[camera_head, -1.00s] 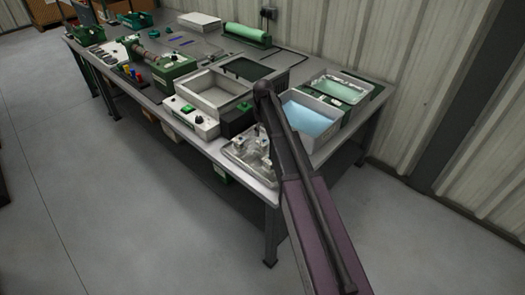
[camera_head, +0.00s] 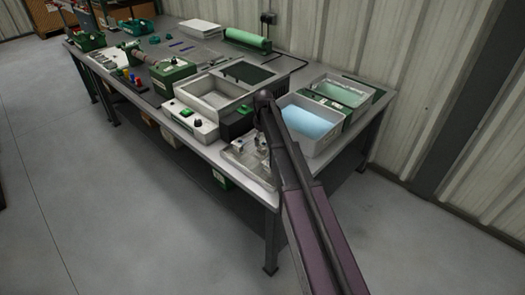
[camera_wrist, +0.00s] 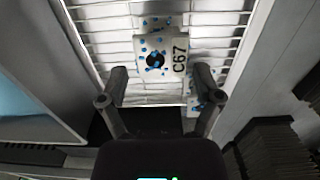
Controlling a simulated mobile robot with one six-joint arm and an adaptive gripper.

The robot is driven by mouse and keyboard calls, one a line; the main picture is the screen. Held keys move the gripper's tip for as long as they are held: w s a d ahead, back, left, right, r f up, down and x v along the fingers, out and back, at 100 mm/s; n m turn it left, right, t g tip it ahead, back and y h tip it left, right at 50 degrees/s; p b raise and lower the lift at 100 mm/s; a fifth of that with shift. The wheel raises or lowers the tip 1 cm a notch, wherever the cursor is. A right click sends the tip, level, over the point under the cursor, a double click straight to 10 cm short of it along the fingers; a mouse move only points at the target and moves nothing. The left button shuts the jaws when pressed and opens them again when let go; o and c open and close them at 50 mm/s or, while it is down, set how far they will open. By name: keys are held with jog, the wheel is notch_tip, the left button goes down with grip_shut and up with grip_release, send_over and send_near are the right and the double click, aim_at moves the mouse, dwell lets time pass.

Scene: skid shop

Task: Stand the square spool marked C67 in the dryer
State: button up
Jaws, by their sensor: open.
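In the wrist view the square spool marked C67 (camera_wrist: 158,50) is white with blue spots and a dark round hole. It rests on a white wire rack (camera_wrist: 100,38), its marked face toward the camera. My gripper (camera_wrist: 160,85) is open, its fingers apart just short of the spool's near edge, with nothing between the tips. A smaller blue-spotted white piece (camera_wrist: 192,99) shows beside the right finger, partly hidden. In the head view my arm hides part of the bench corner, and the spool cannot be made out. I cannot tell which unit is the dryer.
A blue-filled tray (camera_head: 337,144), an open grey basin (camera_head: 193,91) and a white control box (camera_head: 185,121) stand close by. In the wrist view a grey wall (camera_wrist: 45,85) rises at left.

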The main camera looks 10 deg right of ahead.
aim_at(263, 145)
jog(key=shift+f, duration=0.1)
jog(key=shift+s+f+b, duration=0.15)
jog(key=shift+f+b, duration=2.35)
jog(key=shift+b, duration=0.1)
grip_shut()
